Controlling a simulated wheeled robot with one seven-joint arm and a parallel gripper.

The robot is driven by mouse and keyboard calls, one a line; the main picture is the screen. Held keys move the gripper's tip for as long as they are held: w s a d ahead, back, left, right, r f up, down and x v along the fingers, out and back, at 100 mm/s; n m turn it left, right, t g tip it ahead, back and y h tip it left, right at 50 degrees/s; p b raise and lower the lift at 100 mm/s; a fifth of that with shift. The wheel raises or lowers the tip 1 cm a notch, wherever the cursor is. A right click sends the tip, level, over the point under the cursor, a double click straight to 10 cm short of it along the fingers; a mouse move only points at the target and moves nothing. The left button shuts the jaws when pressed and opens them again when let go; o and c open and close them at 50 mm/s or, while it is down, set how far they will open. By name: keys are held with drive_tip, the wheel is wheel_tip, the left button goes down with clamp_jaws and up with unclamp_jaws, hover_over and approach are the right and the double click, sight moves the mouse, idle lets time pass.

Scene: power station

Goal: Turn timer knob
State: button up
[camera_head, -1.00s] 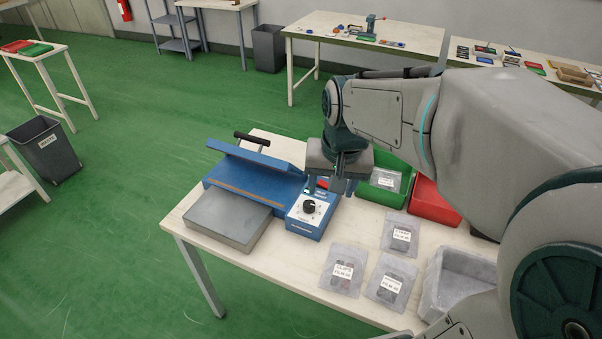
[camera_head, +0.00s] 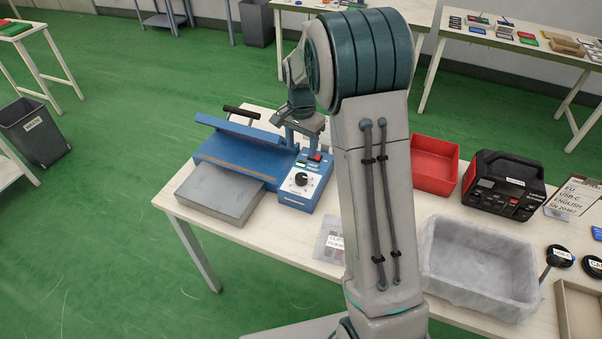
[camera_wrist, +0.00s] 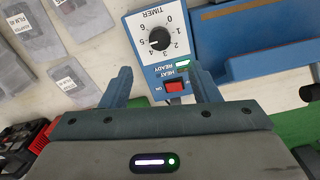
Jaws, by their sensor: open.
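The timer knob (camera_head: 301,179) is a round black knob on a white dial, on the front control box of the blue sealing machine (camera_head: 240,150). In the wrist view the knob (camera_wrist: 160,38) sits in a dial marked TIMER with numbers, above the red heat switch (camera_wrist: 174,86) and a lit green READY light (camera_wrist: 183,64). My gripper (camera_head: 302,144) is over the rear part of the control box, behind the knob. In the wrist view my open, empty gripper (camera_wrist: 160,70) has its fingers apart on either side of the switch, with the knob beyond the fingertips. Contact with the box cannot be told.
A grey plate (camera_head: 220,195) lies before the machine. A red bin (camera_head: 435,165), a black device (camera_head: 503,185) and a grey tray (camera_head: 480,265) stand to the right. Labelled film bags (camera_wrist: 68,82) lie beside the control box. My arm hides part of the table.

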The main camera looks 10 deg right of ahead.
sight(301, 176)
wheel_tip(301, 176, down, 12)
drive_tip(key=shift+r+p, duration=0.1)
drive_tip(key=shift+p, duration=0.8)
drive_tip(key=c, duration=1)
